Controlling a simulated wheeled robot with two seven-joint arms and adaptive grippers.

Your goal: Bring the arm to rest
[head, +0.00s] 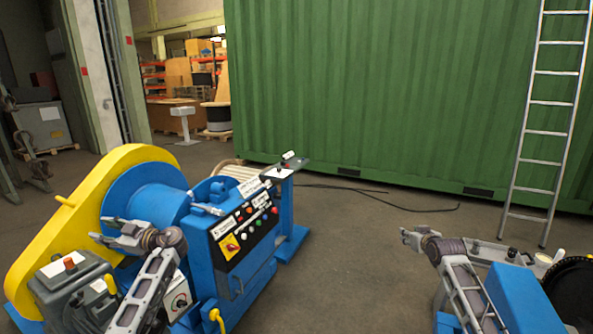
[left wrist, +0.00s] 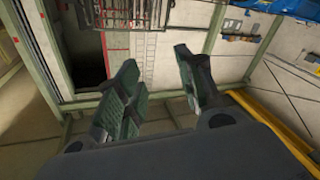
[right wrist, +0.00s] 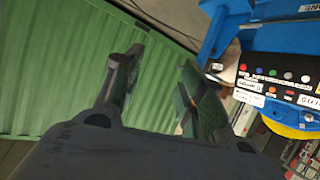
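My left gripper (head: 112,236) is at the lower left of the head view, in front of the blue machine (head: 225,255) with its yellow guard (head: 75,215). In the left wrist view the two fingers of the left gripper (left wrist: 155,72) stand apart with nothing between them. My right gripper (head: 412,238) is at the lower right of the head view, over open floor, left of a blue block. In the right wrist view the fingers of the right gripper (right wrist: 160,72) stand apart and empty. I cannot tell whether the left gripper touches the machine.
A control panel (head: 248,230) with buttons is on the machine. A grey box (head: 68,277) sits at its front left. A blue block (head: 525,296) and a black toothed wheel (head: 575,292) are at the lower right. A ladder (head: 548,130) leans on a green container (head: 375,85).

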